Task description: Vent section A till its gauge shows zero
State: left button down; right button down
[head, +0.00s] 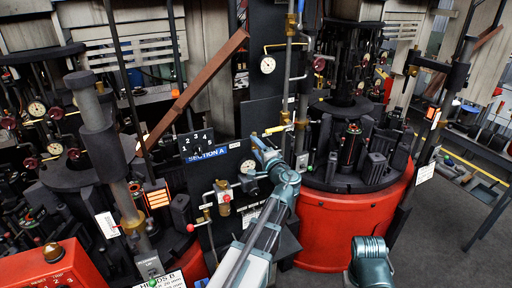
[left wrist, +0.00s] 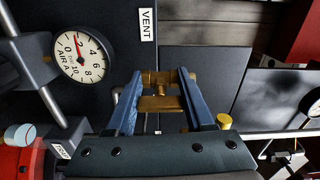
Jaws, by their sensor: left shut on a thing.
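My left gripper (head: 262,145) is at the dark panel beside the blue SECTION A sign (head: 207,150). In the left wrist view the gripper (left wrist: 158,88) is shut on a brass valve handle (left wrist: 160,103), with a blue finger on each side. A white VENT label (left wrist: 147,24) is above it. The round AIR A gauge (left wrist: 82,58) is at upper left. Its red needle points near the 2 mark, above zero; the exact reading is hard to tell. A small dial that may be this gauge (head: 248,167) shows below the gripper in the head view.
A second gauge (head: 267,65) hangs on pipework above. A brown slanted bar (head: 195,90) crosses the upper left. A red round mould base (head: 340,225) stands right of my arm, and a red control box (head: 50,270) is at lower left. Open floor lies at lower right.

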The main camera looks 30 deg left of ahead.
pick_arm(q)
jog(key=shift+s+f, duration=0.1)
jog(key=shift+c, duration=1.4)
grip_release()
jog(key=v, duration=1.3)
jog(key=shift+s+d, duration=0.2)
jog(key=shift+d, duration=0.1)
jog(key=s+d+f+n+g+h+b, duration=0.2)
jog(key=s+d+f+g+h, duration=0.15)
jog(key=f, duration=0.65)
jog(key=s+d+f+n+g+h+b, duration=0.1)
jog(key=s+d+f+g+h+b, duration=0.15)
jog(key=s+f, duration=0.45)
jog(key=s+d+f+g+h+b, duration=0.1)
jog(key=s+d+f+g+h, duration=0.4)
jog(key=d+f, duration=0.5)
jog(key=s+d+h, duration=0.2)
jog(key=d, duration=0.2)
jog(key=shift+s+f, duration=0.25)
jog(key=shift+s, duration=0.15)
